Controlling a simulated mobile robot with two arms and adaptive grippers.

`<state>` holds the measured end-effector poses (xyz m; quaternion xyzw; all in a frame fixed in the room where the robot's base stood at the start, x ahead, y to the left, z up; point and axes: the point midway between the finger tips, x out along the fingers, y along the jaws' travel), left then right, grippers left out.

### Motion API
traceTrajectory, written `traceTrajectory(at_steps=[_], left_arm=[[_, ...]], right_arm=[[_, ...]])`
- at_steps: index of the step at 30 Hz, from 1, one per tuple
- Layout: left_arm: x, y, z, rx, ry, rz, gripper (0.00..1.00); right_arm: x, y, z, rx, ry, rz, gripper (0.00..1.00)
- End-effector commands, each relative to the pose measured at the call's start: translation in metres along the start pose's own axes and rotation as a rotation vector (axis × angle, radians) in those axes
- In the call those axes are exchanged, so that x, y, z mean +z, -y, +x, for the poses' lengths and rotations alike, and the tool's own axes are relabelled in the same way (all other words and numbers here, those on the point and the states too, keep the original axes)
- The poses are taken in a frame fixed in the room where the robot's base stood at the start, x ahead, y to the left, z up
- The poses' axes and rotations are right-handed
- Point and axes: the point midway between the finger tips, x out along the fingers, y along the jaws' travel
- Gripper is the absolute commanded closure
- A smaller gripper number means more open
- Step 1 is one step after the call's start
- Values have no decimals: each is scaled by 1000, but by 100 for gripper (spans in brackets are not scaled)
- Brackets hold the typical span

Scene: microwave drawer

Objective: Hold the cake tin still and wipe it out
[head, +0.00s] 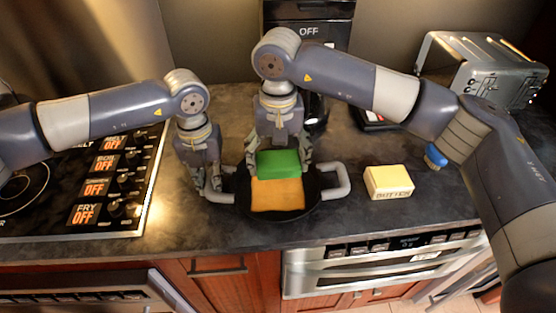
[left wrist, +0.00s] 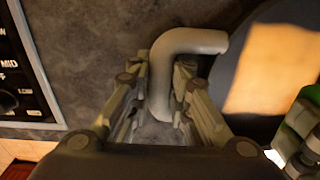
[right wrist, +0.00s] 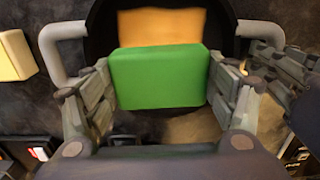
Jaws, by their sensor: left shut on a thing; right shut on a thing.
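The cake tin (head: 316,207) is a dark round pan with two grey side handles, sitting on the counter. An orange-yellow patch (head: 277,195) lies in its middle. My left gripper (head: 212,190) is at the tin's left handle; in the left wrist view its fingers (left wrist: 163,115) are around the grey handle (left wrist: 185,42). My right gripper (head: 279,165) is shut on a green block-shaped sponge (head: 278,163), held over the tin's back part. In the right wrist view the sponge (right wrist: 160,78) is between both fingers and covers part of the patch. I cannot tell whether the sponge touches the tin floor.
A butter box (head: 388,182) stands on the counter right of the tin. A stove (head: 85,185) with knobs is at the left. A toaster (head: 482,70) is at the back right, and a black appliance (head: 308,30) stands behind my right gripper. The counter's front edge is close.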

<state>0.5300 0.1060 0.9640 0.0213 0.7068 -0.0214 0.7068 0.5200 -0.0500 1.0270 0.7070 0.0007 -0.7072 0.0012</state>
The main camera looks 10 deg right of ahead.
Motion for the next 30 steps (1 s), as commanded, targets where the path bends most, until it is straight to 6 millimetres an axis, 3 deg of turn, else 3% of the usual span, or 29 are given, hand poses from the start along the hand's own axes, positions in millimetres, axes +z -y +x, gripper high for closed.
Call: traceTrajectory(at_steps=[8,19,30], left_arm=[[0,0,1,0,-2,0,100],[-1,0,1,0,-2,1,100],[-1,0,1,0,-2,1,100]], right_arm=[[-1,-2,0,0,0,1,65],[-13,-21,1,0,0,1,65],[-12,-21,22,0,1,1,65]])
